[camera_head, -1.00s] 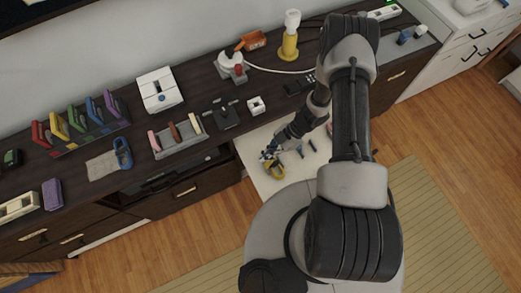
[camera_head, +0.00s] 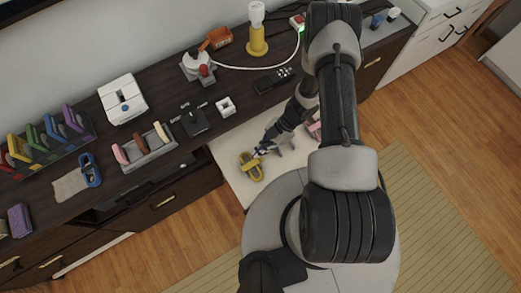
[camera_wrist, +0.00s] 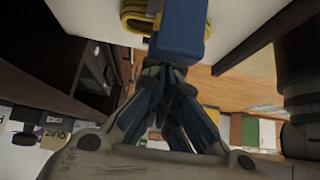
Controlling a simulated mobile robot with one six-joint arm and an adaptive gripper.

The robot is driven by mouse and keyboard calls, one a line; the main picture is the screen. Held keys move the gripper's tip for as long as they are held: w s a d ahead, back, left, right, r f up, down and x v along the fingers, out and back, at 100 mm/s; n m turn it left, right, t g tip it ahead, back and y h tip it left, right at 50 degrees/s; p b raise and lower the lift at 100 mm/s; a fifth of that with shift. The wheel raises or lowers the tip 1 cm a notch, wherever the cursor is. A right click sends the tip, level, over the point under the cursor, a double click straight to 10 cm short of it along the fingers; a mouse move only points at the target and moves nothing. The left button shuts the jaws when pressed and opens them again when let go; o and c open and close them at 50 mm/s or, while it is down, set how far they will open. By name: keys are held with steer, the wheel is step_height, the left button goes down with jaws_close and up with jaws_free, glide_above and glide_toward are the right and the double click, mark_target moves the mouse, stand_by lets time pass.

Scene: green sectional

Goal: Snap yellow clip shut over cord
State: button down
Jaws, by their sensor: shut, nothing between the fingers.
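A yellow oval loop (camera_head: 250,167), which may be the clip, lies on a pale open drawer or board (camera_head: 236,191) below the counter. In the wrist view a yellow looped piece (camera_wrist: 138,18) shows at the top, partly behind the blue fingertips. I cannot tell whether it is open or shut, or whether a cord passes through it. My gripper (camera_head: 260,151) is at its upper right edge, shut and empty. In the wrist view my gripper (camera_wrist: 180,35) points at the pale surface; contact is unclear.
Grey pieces (camera_head: 284,143) and a pink piece (camera_head: 314,130) lie right of my gripper, partly hidden by my arm. The dark counter (camera_head: 225,125) above holds a small white block (camera_head: 225,106), a black remote (camera_head: 273,80) and a tray of coloured pieces (camera_head: 146,150).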

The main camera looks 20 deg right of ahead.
steer(key=shift+d+f, duration=0.15)
stand_by(0.6)
steer(key=shift+w+r+p, duration=0.1)
steer(key=shift+r+p, duration=0.45)
steer(key=shift+r, duration=0.3)
steer(key=v, duration=1.2)
steer(key=shift+w, duration=0.1)
